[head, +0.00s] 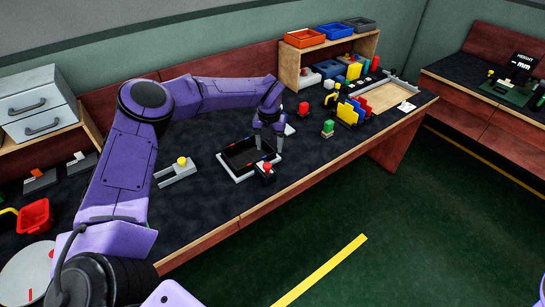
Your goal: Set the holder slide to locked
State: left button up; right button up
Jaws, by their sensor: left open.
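My left gripper (268,148) points down with its fingers apart, over the right part of a black tray with a pale rim (222,170). I see nothing between its fingers. A small black block with a red knob (265,168) stands at the tray's front right edge, close to the fingertips; I cannot tell whether they touch. A grey fixture with a yellow knob (178,170) lies left of the tray. Which of these is the holder slide is not clear, and no locked or unlocked mark can be read. My right gripper is not in view.
A wooden shelf (290,62) with bins is at the back. Grey drawers (40,103) and a red bin (35,217) are at left. The bench front is clear.

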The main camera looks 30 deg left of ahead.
aim_at(267, 164)
pick_arm(q)
jog(key=f, duration=0.1)
jog(key=s+f+p, duration=0.1)
jog(key=f, duration=0.1)
jog(key=shift+s+a+f, duration=0.1)
jog(key=shift+s+a, duration=0.1)
jog(key=f, duration=0.3)
jog(key=f+p, duration=0.1)
jog(key=shift+w+a+f, duration=0.15)
jog(key=shift+w+f, duration=0.15)
jog(key=shift+f, duration=0.3)
jog(key=shift+r, duration=0.1)
